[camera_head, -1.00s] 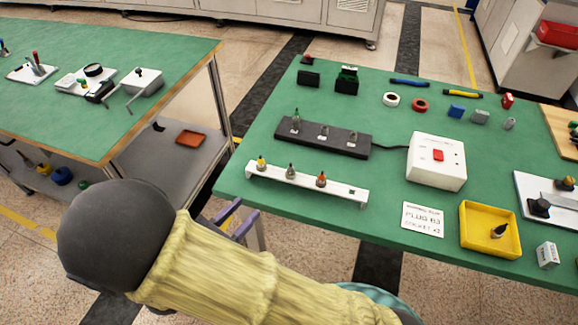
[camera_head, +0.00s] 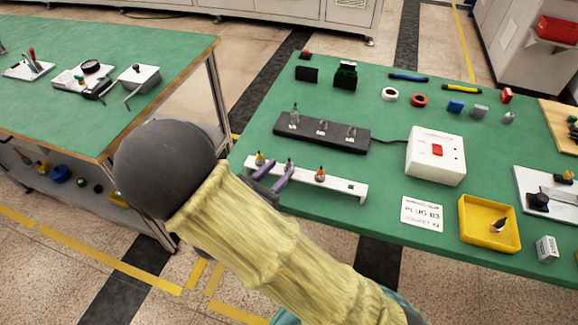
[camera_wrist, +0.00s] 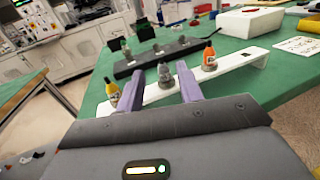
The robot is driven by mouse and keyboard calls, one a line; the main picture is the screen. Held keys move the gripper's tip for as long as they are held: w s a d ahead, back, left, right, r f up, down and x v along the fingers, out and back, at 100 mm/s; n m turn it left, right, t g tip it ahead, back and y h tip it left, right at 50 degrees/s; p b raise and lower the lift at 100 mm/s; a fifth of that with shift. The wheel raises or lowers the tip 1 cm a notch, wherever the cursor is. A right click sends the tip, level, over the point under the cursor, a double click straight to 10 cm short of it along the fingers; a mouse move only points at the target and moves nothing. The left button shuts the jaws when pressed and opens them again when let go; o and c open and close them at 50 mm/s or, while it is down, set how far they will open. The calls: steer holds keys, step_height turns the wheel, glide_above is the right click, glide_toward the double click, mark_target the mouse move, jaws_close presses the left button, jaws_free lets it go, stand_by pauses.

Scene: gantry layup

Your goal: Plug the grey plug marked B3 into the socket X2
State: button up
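The grey plug (camera_head: 290,163) stands upright in the middle of the white rack (camera_head: 345,188), between a yellow plug (camera_head: 260,158) and an orange plug (camera_head: 320,174). Its B3 mark is not readable. My gripper (camera_head: 275,175) is open at the rack's front. In the wrist view the grey plug (camera_wrist: 165,77) shows between the two spread purple fingers, slightly beyond them; I cannot tell whether they touch it. The black socket strip (camera_head: 340,137) lies behind the rack.
A white box with a red switch (camera_head: 436,155) is cabled to the strip's right. A card reading PLUG B3 SOCKET X2 (camera_head: 422,214) and a yellow tray (camera_head: 465,236) lie at the right front. Green table surface is clear between rack and strip.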

mark_target(289, 162)
steer(key=x, duration=0.5)
steer(key=shift+d, duration=0.15)
steer(key=shift+c, duration=0.2)
stand_by(0.4)
jaws_close()
